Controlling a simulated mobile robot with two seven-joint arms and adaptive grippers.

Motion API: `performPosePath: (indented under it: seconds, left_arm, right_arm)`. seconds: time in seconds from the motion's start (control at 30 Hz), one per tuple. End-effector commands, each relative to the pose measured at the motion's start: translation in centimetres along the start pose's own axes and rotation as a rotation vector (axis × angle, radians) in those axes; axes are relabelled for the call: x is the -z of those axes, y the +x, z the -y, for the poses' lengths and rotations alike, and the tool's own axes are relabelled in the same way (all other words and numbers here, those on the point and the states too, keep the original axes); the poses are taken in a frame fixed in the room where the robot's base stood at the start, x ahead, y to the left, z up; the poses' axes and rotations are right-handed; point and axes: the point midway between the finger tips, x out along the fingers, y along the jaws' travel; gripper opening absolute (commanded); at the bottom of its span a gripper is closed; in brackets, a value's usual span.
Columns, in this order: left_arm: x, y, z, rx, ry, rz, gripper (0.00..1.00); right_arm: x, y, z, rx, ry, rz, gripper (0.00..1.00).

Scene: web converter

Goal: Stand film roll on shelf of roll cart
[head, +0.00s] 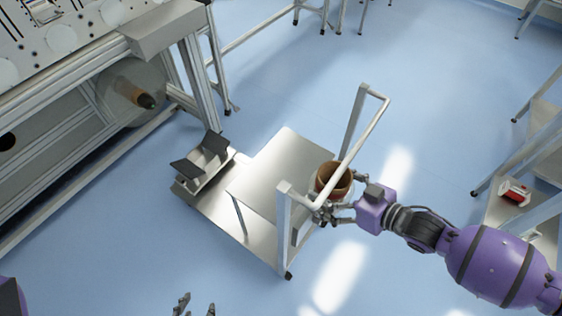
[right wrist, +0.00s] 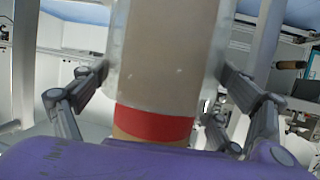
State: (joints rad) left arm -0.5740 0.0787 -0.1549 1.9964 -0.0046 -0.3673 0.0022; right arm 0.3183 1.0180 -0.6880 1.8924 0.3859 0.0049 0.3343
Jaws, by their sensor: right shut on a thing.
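The film roll (head: 334,180) is brown and tubular, with its open end facing up in the head view. In the right wrist view the roll (right wrist: 168,60) shows a tan core, clear film and a red band. My right gripper (head: 322,210) is shut on it, a finger at each side, at the handle end of the roll cart. The cart's flat metal shelf (head: 272,180) is bare at its middle. I cannot tell whether the roll touches the shelf. My left gripper (head: 196,306) is open and empty at the bottom edge, apart from the cart.
The cart's handle frame (head: 355,122) rises close beside the roll and my right gripper. A cradle with dark pads (head: 203,160) is on the cart's left end. The converter machine (head: 160,70) stands left. A right-hand table (head: 545,125) has a red-and-white object (head: 514,191) below. Blue floor is open behind.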

Motion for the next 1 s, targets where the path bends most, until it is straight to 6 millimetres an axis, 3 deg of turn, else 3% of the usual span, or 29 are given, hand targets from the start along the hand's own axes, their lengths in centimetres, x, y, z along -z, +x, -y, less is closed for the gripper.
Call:
performPosePath:
  seconds: [0.1, 0.6, 0.8, 1.0]
  left_arm:
    - [0.2, -0.3, -0.1, 0.0, -0.004, -0.001, 0.4]
    - [1.8, -0.5, -0.1, -0.001, -0.007, -0.026, 0.4]
    - [1.8, -0.5, -0.1, -0.001, -0.007, -0.027, 0.4]
    - [1.7, -0.5, -0.1, -0.001, -0.006, -0.024, 0.4]
  right_arm:
    - [2.0, 2.9, -0.1, 0.001, -0.004, -0.014, 0.36]
    - [6.2, 13.8, 0.0, 0.001, -0.003, -0.008, 0.36]
    - [6.5, 15.2, 0.0, 0.0, -0.001, -0.005, 0.36]
    - [4.0, 16.2, 0.1, 0.0, 0.0, -0.002, 0.36]
